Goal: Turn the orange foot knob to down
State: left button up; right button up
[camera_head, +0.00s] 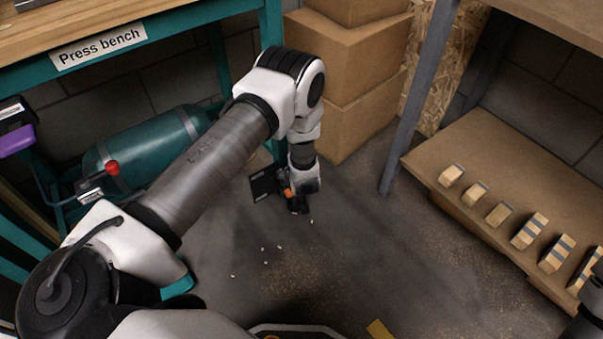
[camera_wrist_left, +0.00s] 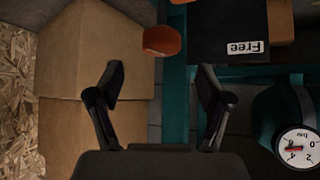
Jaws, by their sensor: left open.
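The orange foot knob (camera_wrist_left: 162,40) shows in the left wrist view, above the gap between my fingertips and just left of a black box (camera_wrist_left: 228,30). The box has a white label reading "Free", seen upside down. My left gripper (camera_wrist_left: 160,82) is open with nothing between its fingers. In the head view my left gripper (camera_head: 298,206) is low near the floor, beside the black box (camera_head: 263,184) by the bench leg. The orange knob (camera_head: 287,192) is partly hidden there by my wrist. I cannot tell its setting.
The press bench (camera_head: 140,40) has a teal leg (camera_wrist_left: 178,100) behind the knob. A green tank (camera_head: 130,142) lies under it, and a gauge (camera_wrist_left: 297,147) shows at right. Stacked cartons (camera_head: 350,60) stand beside. A shelf (camera_head: 500,150) holds several wooden blocks. The floor between is mostly clear.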

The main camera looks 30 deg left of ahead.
pick_arm(q)
jog(key=b+x, duration=0.3)
jog(key=x, duration=0.3)
jog(key=shift+a+f, duration=0.1)
jog(key=shift+f, duration=0.15)
jog(key=shift+w+a, duration=0.2)
jog(key=shift+w, duration=0.05)
jog(key=shift+c, duration=0.3)
jog(key=c, duration=1.1)
